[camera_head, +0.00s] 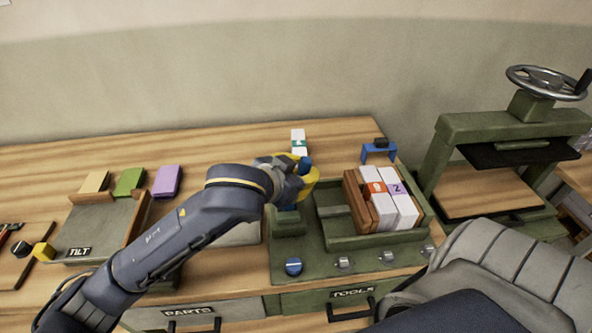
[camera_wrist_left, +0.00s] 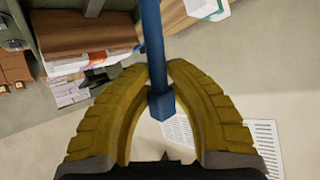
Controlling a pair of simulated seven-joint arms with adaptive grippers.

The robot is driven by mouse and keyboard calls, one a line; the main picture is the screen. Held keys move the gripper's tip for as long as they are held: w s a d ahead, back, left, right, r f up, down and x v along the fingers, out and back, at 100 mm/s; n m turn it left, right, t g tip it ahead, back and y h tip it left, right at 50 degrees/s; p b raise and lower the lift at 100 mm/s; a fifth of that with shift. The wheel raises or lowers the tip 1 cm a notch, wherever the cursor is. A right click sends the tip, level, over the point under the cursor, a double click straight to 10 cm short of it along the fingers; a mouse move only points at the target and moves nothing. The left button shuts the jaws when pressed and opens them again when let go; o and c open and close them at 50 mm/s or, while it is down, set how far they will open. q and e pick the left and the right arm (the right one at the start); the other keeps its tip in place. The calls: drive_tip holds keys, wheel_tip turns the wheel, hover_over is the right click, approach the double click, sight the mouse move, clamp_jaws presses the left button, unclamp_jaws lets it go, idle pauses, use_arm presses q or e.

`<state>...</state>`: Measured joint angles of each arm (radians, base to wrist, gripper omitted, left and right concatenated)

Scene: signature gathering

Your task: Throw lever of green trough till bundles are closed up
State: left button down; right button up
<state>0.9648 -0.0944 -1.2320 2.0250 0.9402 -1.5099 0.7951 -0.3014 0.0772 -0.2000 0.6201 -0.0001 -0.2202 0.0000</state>
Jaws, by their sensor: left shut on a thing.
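The green trough (camera_head: 338,242) stands right of centre in the head view. In it, white bundles, one with an orange label (camera_head: 377,198) and one with a purple label marked 2 (camera_head: 399,199), lean beside brown boards (camera_head: 356,202). My left gripper (camera_head: 306,180) is at the trough's left end, with its yellow fingers shut on the blue lever. In the left wrist view the gripper (camera_wrist_left: 158,75) has its fingers on both sides of the blue lever (camera_wrist_left: 153,38), whose square end shows between them. The lever's base is mostly hidden in the head view. My right gripper is not in view.
A white bundle with a green label (camera_head: 298,140) lies behind my gripper. A blue stand (camera_head: 379,151) is behind the trough, a green press (camera_head: 500,125) to its right. Blue and grey knobs (camera_head: 293,266) line the front.

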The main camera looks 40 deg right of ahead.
use_arm(q)
drive_tip(key=shift+s+d, duration=0.1)
drive_tip(key=shift+s, duration=0.3)
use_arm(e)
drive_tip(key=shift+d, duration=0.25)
use_arm(q)
drive_tip(key=c, duration=1.5)
unclamp_jaws()
drive_tip(key=shift+r, duration=0.1)
drive_tip(key=o, duration=0.4)
drive_tip(key=shift+w, duration=0.15)
drive_tip(key=shift+a+r, duration=0.1)
drive_tip(key=shift+a, duration=0.2)
drive_tip(key=v, duration=1.1)
drive_tip(key=shift+a+r, duration=0.1)
drive_tip(key=shift+a, duration=0.1)
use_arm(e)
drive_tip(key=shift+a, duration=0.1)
